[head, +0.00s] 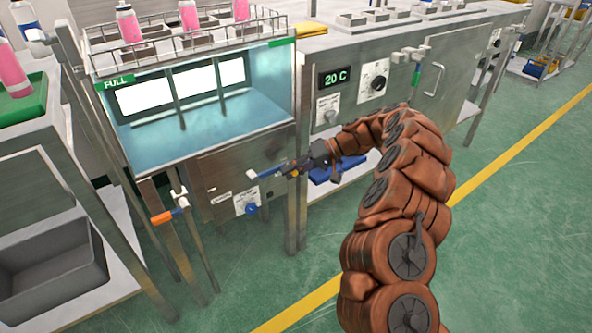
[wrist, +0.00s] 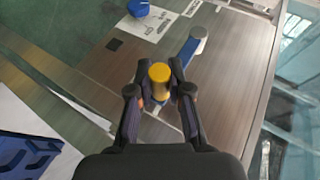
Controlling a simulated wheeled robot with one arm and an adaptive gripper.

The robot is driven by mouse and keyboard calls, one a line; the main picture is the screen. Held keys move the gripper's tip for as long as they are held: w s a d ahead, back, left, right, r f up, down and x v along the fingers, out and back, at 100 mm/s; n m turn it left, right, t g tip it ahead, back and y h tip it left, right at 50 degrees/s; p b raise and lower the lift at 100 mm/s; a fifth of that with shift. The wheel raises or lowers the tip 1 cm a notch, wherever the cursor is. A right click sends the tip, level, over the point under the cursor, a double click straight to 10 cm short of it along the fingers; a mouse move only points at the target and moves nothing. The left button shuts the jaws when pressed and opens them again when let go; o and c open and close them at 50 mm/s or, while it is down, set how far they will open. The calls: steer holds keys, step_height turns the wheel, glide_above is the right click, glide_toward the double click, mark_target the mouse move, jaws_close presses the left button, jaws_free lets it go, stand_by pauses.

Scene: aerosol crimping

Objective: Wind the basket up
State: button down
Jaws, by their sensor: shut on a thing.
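The wire basket (head: 270,22) sits at the top of the water bath (head: 205,95) and carries pink-topped cans (head: 128,25). A crank with a blue arm (head: 268,172) and a pale round hub (head: 252,174) is on the steel front panel below the bath. The crank arm also shows in the wrist view (wrist: 188,58), with a yellow grip (wrist: 160,73) at its near end. My gripper (head: 290,169) is at the right end of the crank. In the wrist view its fingers (wrist: 160,92) are closed around the yellow grip.
A blue knob (head: 251,209) is on the panel below the crank. An orange handle (head: 168,215) sticks out at the left. A blue crate (head: 333,170) lies low behind my gripper. A grey bin (head: 50,270) is at lower left. Green floor is free at the right.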

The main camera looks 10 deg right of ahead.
steer(key=shift+s+f, duration=0.15)
steer(key=shift+f, duration=0.1)
steer(key=c, duration=1.5)
jaws_free()
steer(key=o, duration=0.4)
steer(key=shift+r, duration=0.1)
steer(key=shift+v, duration=6)
